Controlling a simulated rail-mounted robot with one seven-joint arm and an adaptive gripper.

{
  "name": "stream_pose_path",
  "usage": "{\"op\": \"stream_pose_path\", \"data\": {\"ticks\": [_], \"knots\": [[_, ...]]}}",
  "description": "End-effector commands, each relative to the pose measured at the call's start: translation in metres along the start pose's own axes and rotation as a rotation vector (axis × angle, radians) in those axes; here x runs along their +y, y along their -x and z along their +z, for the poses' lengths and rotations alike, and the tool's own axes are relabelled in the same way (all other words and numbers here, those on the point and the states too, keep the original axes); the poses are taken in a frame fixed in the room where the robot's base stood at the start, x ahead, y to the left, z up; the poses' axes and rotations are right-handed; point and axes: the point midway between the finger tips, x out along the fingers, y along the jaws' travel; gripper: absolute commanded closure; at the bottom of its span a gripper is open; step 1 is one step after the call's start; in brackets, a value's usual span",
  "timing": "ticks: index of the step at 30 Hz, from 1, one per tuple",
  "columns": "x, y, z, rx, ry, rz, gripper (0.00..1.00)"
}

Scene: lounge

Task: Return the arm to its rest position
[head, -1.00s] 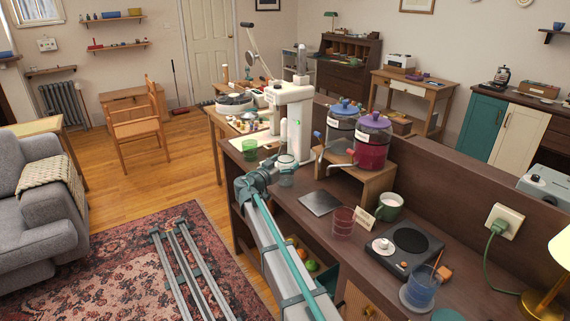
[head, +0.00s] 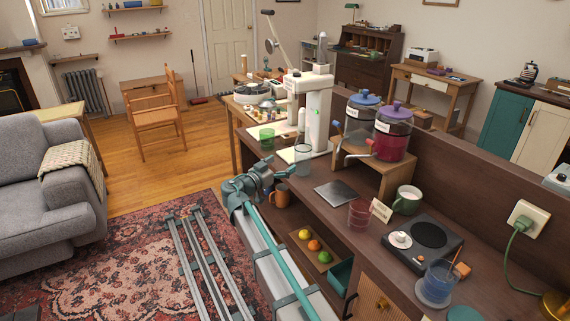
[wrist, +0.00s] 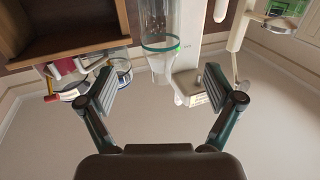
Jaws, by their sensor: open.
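My arm reaches along the front of the dark wooden counter (head: 330,213) in the head view. My gripper (wrist: 160,88) is open and empty, its two fingers wide apart in the wrist view. The head view shows its wrist end near the counter's front edge; the fingers are hard to make out there. A clear glass (head: 302,160) stands upright on the counter just beyond my gripper. It also shows in the wrist view (wrist: 159,22), with a teal rim, past the fingertips and apart from them. The wrist picture looks upside down.
Fruit lies on a lower shelf under the counter. The rug (head: 120,255) and floor to the left are largely open.

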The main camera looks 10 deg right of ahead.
Motion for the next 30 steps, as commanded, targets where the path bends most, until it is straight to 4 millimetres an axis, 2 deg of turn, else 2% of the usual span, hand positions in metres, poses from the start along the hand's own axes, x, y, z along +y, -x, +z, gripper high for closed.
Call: {"op": "stream_pose_path", "data": {"ticks": [8, 13, 17, 19, 21, 23, 26, 30], "knots": [[0.0, 0.0, 0.0, 0.0, 0.003, 0.0, 0.09], [0.001, 0.0, 0.001, -0.006, 0.1, 0.002, 0.09], [0.008, 0.004, 0.022, -0.101, 0.25, -0.004, 0.09], [0.02, 0.012, 0.05, -0.2, 0.355, -0.027, 0.09], [0.036, 0.022, 0.093, -0.314, 0.469, -0.059, 0.09], [0.051, 0.029, 0.128, -0.402, 0.552, -0.084, 0.09], [0.079, 0.043, 0.185, -0.543, 0.674, -0.132, 0.09], [0.127, 0.068, 0.262, -0.741, 0.82, -0.208, 0.09]]}}
